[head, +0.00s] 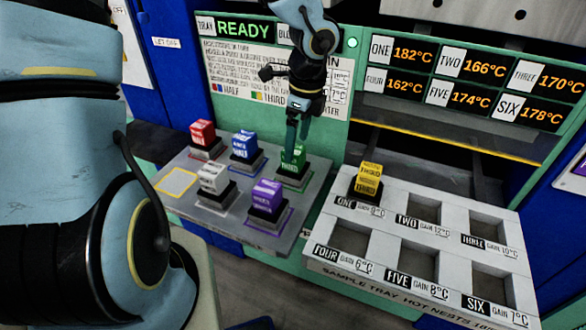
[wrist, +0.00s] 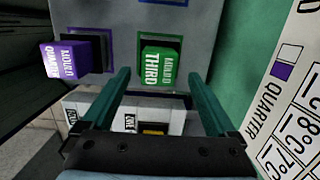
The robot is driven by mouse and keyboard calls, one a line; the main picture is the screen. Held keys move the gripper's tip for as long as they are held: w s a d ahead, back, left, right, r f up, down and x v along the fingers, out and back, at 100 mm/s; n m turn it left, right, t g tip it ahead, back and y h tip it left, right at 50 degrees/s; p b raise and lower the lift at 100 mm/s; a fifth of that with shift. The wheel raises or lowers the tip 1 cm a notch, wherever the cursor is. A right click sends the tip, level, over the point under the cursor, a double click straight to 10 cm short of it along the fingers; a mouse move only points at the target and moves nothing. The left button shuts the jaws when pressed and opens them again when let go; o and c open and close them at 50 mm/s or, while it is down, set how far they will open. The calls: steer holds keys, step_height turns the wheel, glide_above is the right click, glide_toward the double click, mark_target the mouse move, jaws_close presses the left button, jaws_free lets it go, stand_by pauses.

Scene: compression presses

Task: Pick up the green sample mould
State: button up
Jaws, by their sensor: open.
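The green sample mould (head: 293,158) stands on a dark base at the back right of the grey tray (head: 217,212). Its label reads "MOULD THIRD" in the wrist view (wrist: 159,68). My gripper (head: 297,130) is above it, pointing down, with the fingertips close to its top. In the wrist view my gripper (wrist: 162,85) is open, with one finger on each side of the green mould and visible gaps. Whether the fingers reach down past its top cannot be told.
Red (head: 203,133), blue (head: 245,145), white (head: 213,178) and purple (head: 267,196) moulds stand nearby on the same tray. A yellow mould (head: 369,178) sits in nest ONE of the white sample tray (head: 345,225); the other nests look empty. The green panel (head: 335,105) rises behind my gripper.

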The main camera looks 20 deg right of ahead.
mark_target(293, 164)
steer(key=f, duration=0.5)
steer(key=shift+w+a, duration=0.2)
steer(key=shift+a, duration=0.2)
jaws_close()
stand_by(0.4)
